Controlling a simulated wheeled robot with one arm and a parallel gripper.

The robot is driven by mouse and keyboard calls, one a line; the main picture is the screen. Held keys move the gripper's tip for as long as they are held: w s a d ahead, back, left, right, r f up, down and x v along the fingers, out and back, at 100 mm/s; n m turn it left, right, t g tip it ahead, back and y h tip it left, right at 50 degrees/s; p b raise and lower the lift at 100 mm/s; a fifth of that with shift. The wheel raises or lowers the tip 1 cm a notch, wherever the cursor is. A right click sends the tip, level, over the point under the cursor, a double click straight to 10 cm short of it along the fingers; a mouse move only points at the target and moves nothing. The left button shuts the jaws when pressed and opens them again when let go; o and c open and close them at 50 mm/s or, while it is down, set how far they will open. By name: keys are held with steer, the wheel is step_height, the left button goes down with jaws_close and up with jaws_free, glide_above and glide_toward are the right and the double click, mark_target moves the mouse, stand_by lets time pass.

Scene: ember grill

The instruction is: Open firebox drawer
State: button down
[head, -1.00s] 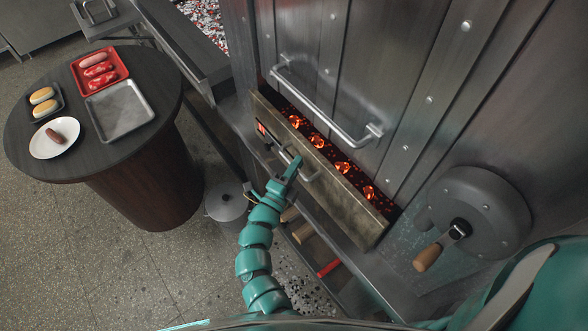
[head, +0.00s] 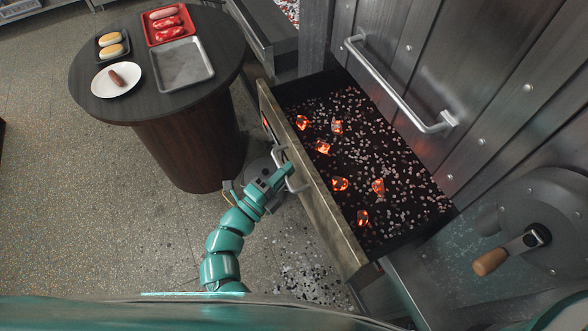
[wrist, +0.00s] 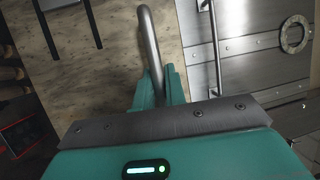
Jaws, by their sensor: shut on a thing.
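The firebox drawer (head: 330,210) is pulled well out from the metal grill front in the head view. Its inside shows glowing embers (head: 340,184) and scattered ash and coals. Its handle (head: 291,170) is a metal bar on the drawer's outer face. My gripper (head: 284,174) is shut on that handle. In the wrist view my gripper (wrist: 160,88) has its fingers around the lower part of the curved handle bar (wrist: 151,40), with the drawer's worn face (wrist: 110,70) behind it.
A round dark table (head: 135,85) stands at the upper left, holding a red tray of sausages (head: 168,30), an empty metal tray (head: 182,65), buns and a white plate (head: 117,79). A crank wheel (head: 540,225) sits on the right. Floor is clear at left.

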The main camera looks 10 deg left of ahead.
steer(key=shift+s+a, duration=0.1)
steer(key=c, duration=1.5)
jaws_free()
steer(key=shift+o, duration=0.2)
steer(key=shift+a, duration=0.1)
steer(key=b+v, duration=1)
steer(key=v, duration=0.7)
steer(key=shift+s, duration=0.15)
